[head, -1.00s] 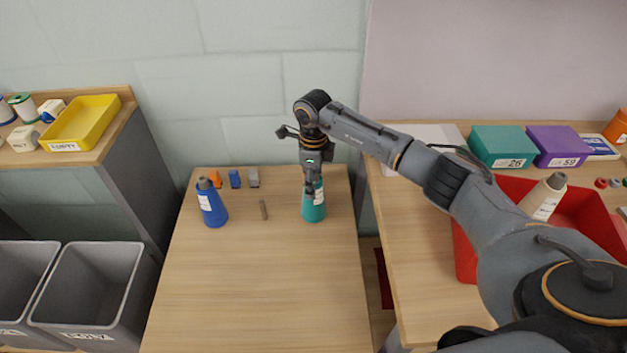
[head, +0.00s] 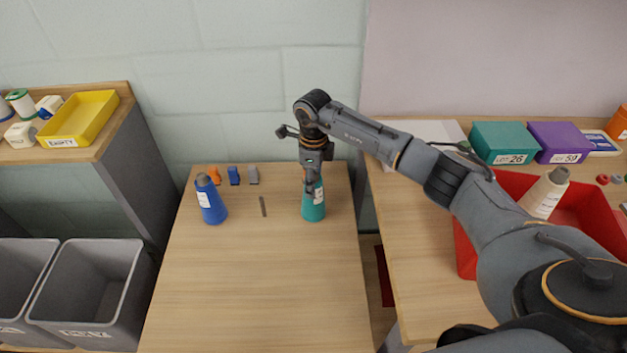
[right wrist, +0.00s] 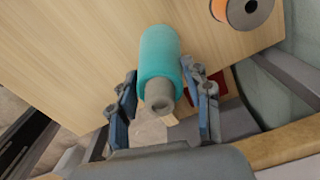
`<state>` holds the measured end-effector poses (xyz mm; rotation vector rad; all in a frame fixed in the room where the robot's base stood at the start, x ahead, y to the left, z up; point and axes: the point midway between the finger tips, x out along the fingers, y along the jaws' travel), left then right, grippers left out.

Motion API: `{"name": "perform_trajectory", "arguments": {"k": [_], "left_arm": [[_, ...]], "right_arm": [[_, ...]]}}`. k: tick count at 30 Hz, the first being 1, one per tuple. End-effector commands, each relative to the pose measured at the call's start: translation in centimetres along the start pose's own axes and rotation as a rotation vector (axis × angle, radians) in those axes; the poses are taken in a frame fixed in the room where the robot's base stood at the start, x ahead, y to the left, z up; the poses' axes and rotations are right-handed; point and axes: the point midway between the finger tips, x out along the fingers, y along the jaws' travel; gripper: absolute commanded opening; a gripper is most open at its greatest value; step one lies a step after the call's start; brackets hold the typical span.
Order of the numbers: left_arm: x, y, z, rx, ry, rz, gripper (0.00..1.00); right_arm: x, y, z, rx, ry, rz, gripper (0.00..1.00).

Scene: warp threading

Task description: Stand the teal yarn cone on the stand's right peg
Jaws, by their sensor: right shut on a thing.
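The teal yarn cone (head: 314,208) is upright at the right side of the wooden table (head: 255,290) in the head view. My right gripper (head: 312,187) is shut on its upper part from above. In the right wrist view the teal cone (right wrist: 158,52) lies between the two fingers (right wrist: 163,98), its grey tip towards the camera. I cannot tell whether its base touches the table. I cannot make out the stand or its right peg for certain; a thin grey-brown upright piece (head: 263,206) shows left of the teal cone. My left gripper is not in view.
A blue cone (head: 212,207) stands at the left, with small orange, blue and grey pieces (head: 234,176) behind it. A red bin (head: 485,250) is on the right-hand table. The table's front is clear. Grey bins (head: 92,290) stand at the left.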

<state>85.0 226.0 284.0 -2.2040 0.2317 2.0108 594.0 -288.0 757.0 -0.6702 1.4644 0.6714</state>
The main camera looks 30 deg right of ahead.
Motion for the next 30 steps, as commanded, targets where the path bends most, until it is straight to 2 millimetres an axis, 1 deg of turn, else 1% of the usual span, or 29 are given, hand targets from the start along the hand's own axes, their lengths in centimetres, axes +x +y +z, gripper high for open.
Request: {"name": "perform_trajectory", "arguments": {"k": [5,6,8,9,10,17,19,21,23,26,30], "left_arm": [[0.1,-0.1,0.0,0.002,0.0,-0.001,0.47],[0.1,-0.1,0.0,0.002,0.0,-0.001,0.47],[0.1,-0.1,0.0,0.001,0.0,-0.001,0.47],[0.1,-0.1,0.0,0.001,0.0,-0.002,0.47],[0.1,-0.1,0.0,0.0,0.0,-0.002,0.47],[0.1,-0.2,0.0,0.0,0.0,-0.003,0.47],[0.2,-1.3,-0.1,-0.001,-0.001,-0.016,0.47],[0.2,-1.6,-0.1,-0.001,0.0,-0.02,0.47],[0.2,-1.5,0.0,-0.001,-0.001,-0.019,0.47],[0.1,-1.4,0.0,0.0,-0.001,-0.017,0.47],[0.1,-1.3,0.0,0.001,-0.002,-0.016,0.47]], "right_arm": [[0.1,0.0,0.0,0.001,-0.001,-0.001,0.26],[0.1,0.0,0.0,0.001,-0.001,-0.001,0.51],[0.1,0.0,0.0,0.001,-0.001,-0.001,0.63],[0.1,0.0,0.0,0.0,-0.001,-0.001,0.71],[0.1,0.0,0.0,0.0,-0.001,-0.001,0.75],[0.1,0.0,0.0,0.0,-0.001,0.0,0.75],[0.1,0.0,0.0,0.0,0.0,0.0,0.75],[-0.2,0.0,0.0,0.0,0.0,-0.001,0.75],[-0.7,-0.1,0.0,0.0,-0.002,-0.002,0.75],[-2.0,-0.1,0.0,0.0,-0.003,-0.002,0.75],[-4.3,-0.1,0.0,0.0,-0.003,-0.003,0.75]]}}
